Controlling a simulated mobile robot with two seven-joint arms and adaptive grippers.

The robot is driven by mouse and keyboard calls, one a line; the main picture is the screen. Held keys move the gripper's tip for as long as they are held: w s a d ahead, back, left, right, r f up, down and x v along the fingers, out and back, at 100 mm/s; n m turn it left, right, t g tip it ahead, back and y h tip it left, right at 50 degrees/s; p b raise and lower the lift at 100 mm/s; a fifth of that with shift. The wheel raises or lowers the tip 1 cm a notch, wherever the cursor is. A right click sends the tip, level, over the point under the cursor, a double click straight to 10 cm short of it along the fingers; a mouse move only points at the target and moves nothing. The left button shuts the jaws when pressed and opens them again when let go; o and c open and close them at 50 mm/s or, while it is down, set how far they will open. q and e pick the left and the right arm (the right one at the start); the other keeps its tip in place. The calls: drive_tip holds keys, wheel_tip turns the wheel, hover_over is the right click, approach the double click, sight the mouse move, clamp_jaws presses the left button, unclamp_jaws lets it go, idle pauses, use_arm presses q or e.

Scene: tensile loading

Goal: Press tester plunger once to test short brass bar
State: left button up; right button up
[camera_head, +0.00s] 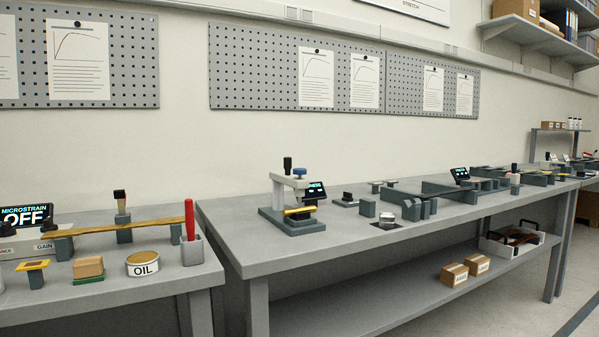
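A grey tester (292,222) with a white arm stands near the left end of the middle bench. A black-topped plunger (287,164) rises from its arm, with a blue knob beside it. A small lit display (314,191) sits at its right side; its text is too small to read surely. A short brass bar (299,211) lies across the tester's base, below the arm. I cannot tell whether the plunger touches the bar. Neither of my grippers is in view.
A left bench holds a long brass bar (125,227), an oil tin (142,264), a cup (192,250) with a red-handled tool and a display reading OFF (25,217). A narrow gap separates the benches. Grey blocks and fixtures (411,208) stand right of the tester. The bench front is clear.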

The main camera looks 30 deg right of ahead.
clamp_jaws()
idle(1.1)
